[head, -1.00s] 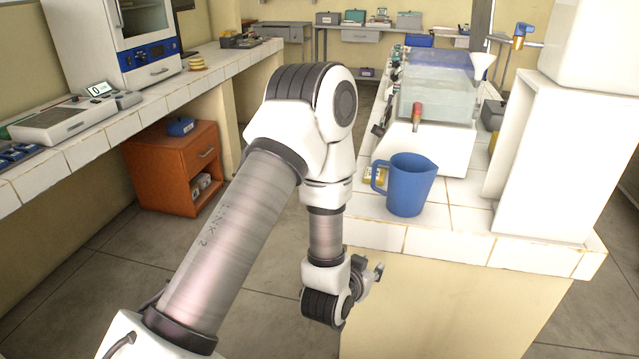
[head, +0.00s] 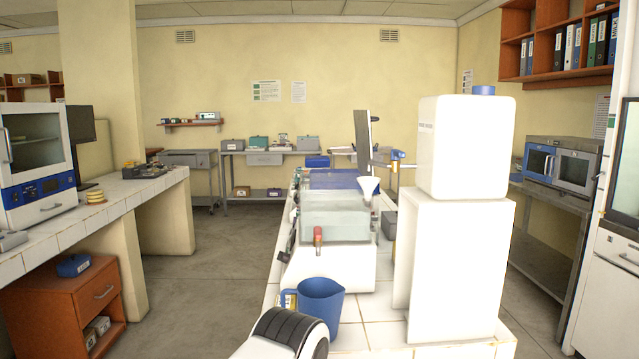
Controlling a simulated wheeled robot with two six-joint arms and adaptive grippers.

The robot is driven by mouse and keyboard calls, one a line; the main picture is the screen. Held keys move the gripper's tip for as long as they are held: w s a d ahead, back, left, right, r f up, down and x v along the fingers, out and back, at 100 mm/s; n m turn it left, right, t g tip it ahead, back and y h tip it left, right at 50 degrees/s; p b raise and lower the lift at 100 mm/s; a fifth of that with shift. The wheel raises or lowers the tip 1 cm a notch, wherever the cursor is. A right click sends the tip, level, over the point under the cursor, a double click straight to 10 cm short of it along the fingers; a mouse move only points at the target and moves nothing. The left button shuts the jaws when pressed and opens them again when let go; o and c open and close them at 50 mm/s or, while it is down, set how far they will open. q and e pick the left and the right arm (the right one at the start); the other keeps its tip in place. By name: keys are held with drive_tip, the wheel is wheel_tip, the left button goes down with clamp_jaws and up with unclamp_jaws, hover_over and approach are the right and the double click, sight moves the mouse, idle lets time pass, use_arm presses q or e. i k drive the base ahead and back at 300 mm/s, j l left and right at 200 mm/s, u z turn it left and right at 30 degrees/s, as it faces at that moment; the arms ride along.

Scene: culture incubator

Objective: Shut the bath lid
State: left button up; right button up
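The bath (head: 334,267) is a white unit with a clear, see-through tank (head: 335,222) on top, standing on the tiled bench at centre. A red-tipped tap (head: 318,238) is on its front. A flat blue surface (head: 345,180) shows at the back of the tank, and a grey upright panel (head: 362,140) rises behind it. I cannot tell which of these, if either, is the lid. Only a rounded white and black joint of my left arm shows at the bottom edge, in front of the bench. Neither gripper is in view.
A blue jug (head: 320,303) stands on the bench in front of the bath. A white funnel (head: 369,187) is at the tank's right. A tall white container (head: 466,147) on a white stand (head: 455,265) blocks the right side. Open floor (head: 215,270) lies to the left.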

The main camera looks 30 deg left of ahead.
sight(362, 120)
drive_tip(key=i+l+u, duration=0.1)
drive_tip(key=u, duration=0.3)
drive_tip(key=i+l+u, duration=0.1)
drive_tip(key=l+u, duration=0.2)
drive_tip(key=u, duration=0.15)
drive_tip(key=l+u, duration=0.2)
drive_tip(key=u, duration=0.2)
drive_tip(key=i+l, duration=0.15)
drive_tip(key=l, duration=0.15)
drive_tip(key=i+l+u, duration=0.1)
drive_tip(key=l, duration=0.25)
drive_tip(key=i+l, duration=0.15)
drive_tip(key=l, duration=0.15)
drive_tip(key=i+l+u, duration=0.1)
drive_tip(key=l, duration=0.25)
drive_tip(key=i+l+u, duration=0.1)
drive_tip(key=i+l, duration=0.1)
drive_tip(key=l, duration=0.1)
